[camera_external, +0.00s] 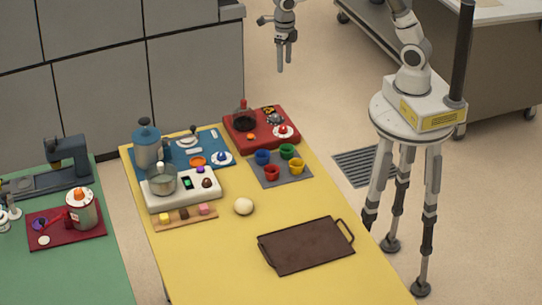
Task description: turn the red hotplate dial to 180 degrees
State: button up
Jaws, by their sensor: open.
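The red hotplate (262,141) sits at the far end of the yellow table, near its back edge. A dark glass pot (244,120) stands on its left part. The dial (283,129), a red knob on a pale round face, is at its right front. The angle it points to is too small to read. My gripper (285,68) hangs in the air, fingers down, appearing above the red hotplate in the picture. It is open and empty, and clear of the dial.
A blue hotplate (214,139) with its own dial stands just left of the red one. Several coloured cups stand on a grey mat (265,182) in front. A white appliance (153,203) and a brown tray (306,246) are nearer.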

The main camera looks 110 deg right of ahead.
send_over(283, 127)
notch_tip(283, 127, down, 8)
jog(key=f, duration=0.1)
notch_tip(283, 127, down, 17)
jog(key=shift+b, duration=1)
jog(key=shift+c, duration=0.4)
grip_shut()
